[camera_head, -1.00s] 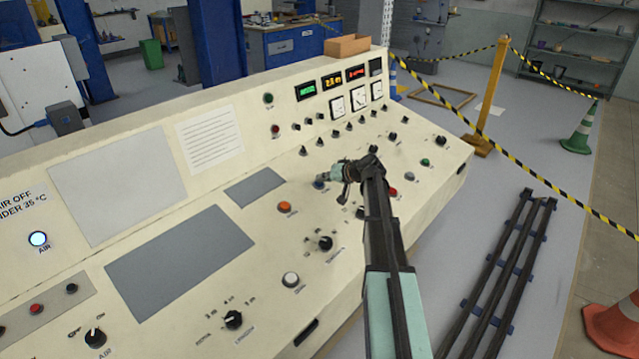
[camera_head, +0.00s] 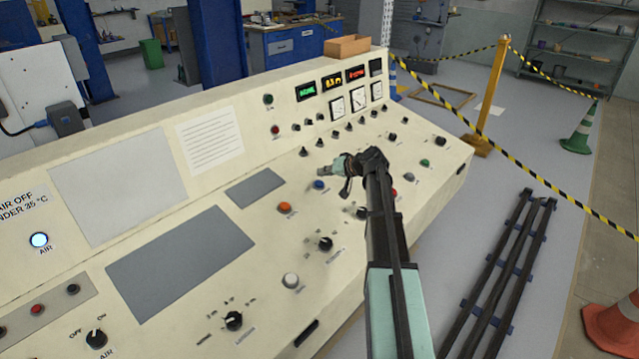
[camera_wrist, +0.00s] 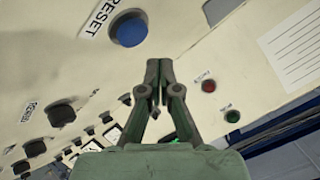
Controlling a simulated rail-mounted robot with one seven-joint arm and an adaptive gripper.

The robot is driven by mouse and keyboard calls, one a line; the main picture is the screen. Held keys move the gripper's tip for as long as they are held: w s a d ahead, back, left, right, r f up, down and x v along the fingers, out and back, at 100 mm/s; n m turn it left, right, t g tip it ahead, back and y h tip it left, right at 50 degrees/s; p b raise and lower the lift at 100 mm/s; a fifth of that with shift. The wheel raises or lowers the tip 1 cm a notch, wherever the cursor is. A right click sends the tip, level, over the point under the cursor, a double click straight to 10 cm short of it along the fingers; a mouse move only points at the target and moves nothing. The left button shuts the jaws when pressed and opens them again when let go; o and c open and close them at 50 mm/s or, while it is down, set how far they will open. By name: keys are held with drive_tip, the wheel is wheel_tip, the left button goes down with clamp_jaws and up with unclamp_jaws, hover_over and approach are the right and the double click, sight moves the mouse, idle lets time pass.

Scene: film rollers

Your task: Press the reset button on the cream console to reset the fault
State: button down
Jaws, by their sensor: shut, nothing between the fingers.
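The cream console (camera_head: 300,240) fills the middle of the head view. Its blue button (camera_head: 319,185) sits just below my gripper in that picture. In the wrist view the blue button (camera_wrist: 129,29) is large, with the label RESET (camera_wrist: 102,14) beside it. My gripper (camera_head: 326,170) is over the sloped panel. In the wrist view its fingertips (camera_wrist: 158,72) are together with nothing between them. They are to the lower right of the blue button there and appear apart from it.
An orange button (camera_head: 284,207), a white button (camera_head: 290,280), and several knobs and switches lie around on the panel. Displays (camera_head: 331,82) and gauges stand on the upright back. In the wrist view, a red button (camera_wrist: 208,86) and a green button (camera_wrist: 232,116) are right of my fingers.

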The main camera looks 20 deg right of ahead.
drive_tip(key=r, duration=0.3)
drive_tip(key=shift+s+d+r+p, duration=0.15)
drive_tip(key=shift+s+p, duration=0.2)
idle(0.4)
